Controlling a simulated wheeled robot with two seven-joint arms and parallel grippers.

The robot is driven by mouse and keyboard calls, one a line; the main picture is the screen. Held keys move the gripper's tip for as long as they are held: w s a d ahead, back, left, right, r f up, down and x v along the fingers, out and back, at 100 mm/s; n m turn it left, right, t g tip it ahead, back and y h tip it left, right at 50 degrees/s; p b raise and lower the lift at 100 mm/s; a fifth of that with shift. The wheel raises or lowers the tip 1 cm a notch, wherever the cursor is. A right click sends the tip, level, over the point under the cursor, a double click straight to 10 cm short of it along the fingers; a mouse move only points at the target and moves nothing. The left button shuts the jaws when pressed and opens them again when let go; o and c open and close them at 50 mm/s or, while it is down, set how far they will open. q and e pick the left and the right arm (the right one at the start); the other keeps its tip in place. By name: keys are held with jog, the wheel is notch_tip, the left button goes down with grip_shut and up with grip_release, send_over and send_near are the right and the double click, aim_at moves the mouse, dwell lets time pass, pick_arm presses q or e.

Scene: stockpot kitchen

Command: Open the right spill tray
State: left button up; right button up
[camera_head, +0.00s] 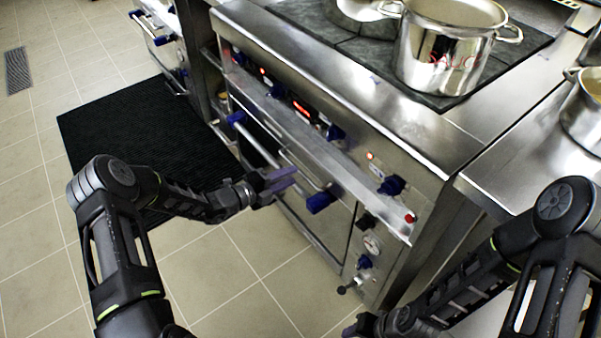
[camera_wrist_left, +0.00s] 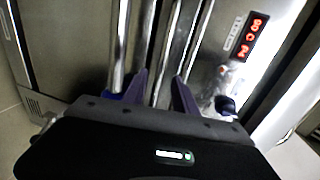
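The steel range front (camera_head: 330,165) holds a long bar handle (camera_head: 268,152) with blue ends, set below the control panel. I cannot clearly tell which panel is the right spill tray. My left gripper (camera_head: 288,180) has purple fingers and is at this bar, near its right part. In the left wrist view, the fingers of my left gripper (camera_wrist_left: 160,88) stand apart, with steel bars (camera_wrist_left: 165,45) running behind and between them; whether they touch is unclear. My right gripper (camera_head: 356,328) is at the bottom edge of the head view, mostly hidden by its own arm.
A stockpot (camera_head: 448,50) stands on the dark cooktop (camera_head: 375,65); another pot (camera_head: 583,105) is at the right edge. Blue knobs (camera_head: 392,185) and a gauge (camera_head: 371,244) stick out from the range front. A black mat (camera_head: 140,135) lies on the tiled floor, which is clear before the range.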

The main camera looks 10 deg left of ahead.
aim_at(299, 173)
pick_arm(q)
jog(key=x, duration=0.5)
grip_shut()
dwell(0.3)
dwell(1.0)
